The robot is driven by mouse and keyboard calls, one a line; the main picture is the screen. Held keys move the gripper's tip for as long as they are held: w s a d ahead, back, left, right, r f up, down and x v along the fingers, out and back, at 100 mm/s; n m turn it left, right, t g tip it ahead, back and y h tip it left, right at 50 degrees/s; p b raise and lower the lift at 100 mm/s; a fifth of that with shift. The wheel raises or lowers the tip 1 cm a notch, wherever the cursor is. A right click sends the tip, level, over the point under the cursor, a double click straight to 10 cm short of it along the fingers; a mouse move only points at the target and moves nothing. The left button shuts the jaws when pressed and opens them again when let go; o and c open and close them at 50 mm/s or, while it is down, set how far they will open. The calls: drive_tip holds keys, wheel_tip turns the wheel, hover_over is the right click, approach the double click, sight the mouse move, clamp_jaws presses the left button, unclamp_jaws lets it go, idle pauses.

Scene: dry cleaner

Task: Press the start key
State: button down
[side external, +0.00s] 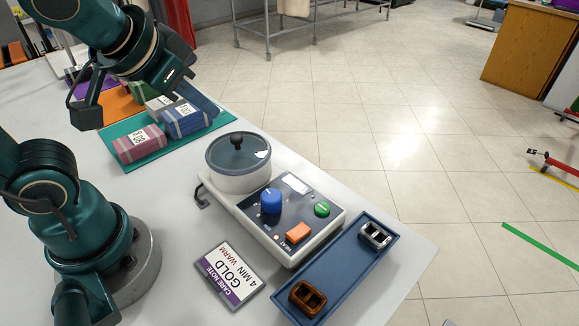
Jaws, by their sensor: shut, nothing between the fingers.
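The machine (250,222) stands on the white table, with a sloped dark control panel. A round green key (322,208), likely the start key, sits at the panel's right; its lettering is too small to read surely. A blue knob (270,201) is at the panel's left, and an orange key (298,232) marked HEAT is at its front. A small pale display (299,183) is at the back. My gripper (214,108) is shut and empty, up at the left above the folded cloth packs, well away from the panel. Its fingertips are hard to make out.
A lidded round pot (238,161) adjoins the panel. A blue tray (345,270) at the table edge holds a silver piece (375,236) and a brown piece (308,297). Folded packs (139,146) lie on a green mat (152,163).

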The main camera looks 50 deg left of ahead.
drive_tip(key=w+d+m, duration=0.2)
drive_tip(key=w, duration=0.2)
drive_tip(key=m+t+h, duration=0.1)
drive_tip(key=m+t, duration=0.1)
drive_tip(key=m, duration=0.4)
hover_over(316, 213)
wheel_tip(316, 213, down, 3)
drive_tip(key=shift+f, duration=0.2)
drive_tip(key=shift+f, duration=0.1)
drive_tip(key=shift+f, duration=4.3)
drive_tip(key=shift+f, duration=0.4)
